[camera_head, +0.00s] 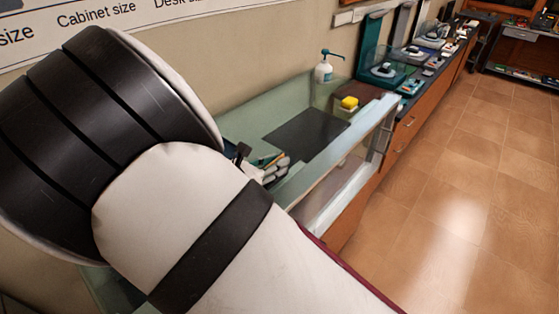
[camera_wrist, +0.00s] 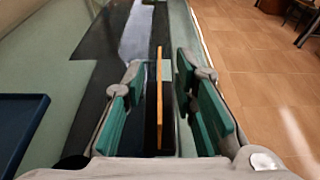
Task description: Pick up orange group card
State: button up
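The orange card shows in the wrist view as a thin orange strip (camera_wrist: 159,95), seen nearly edge-on. It lies lengthwise between the two teal-padded fingers of my gripper (camera_wrist: 161,78). The fingers are apart, with a visible gap on each side of the strip. I cannot tell how far below the fingertips the card is. In the head view, my arm covers most of my gripper (camera_head: 268,166); only part of the fingers and a small orange sliver (camera_head: 273,160) show past the arm, over the glass-topped counter (camera_head: 240,122).
A dark blue tray (camera_wrist: 22,125) is at the left in the wrist view. Open tiled floor (camera_head: 440,200) lies to the right.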

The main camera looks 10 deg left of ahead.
grip_shut()
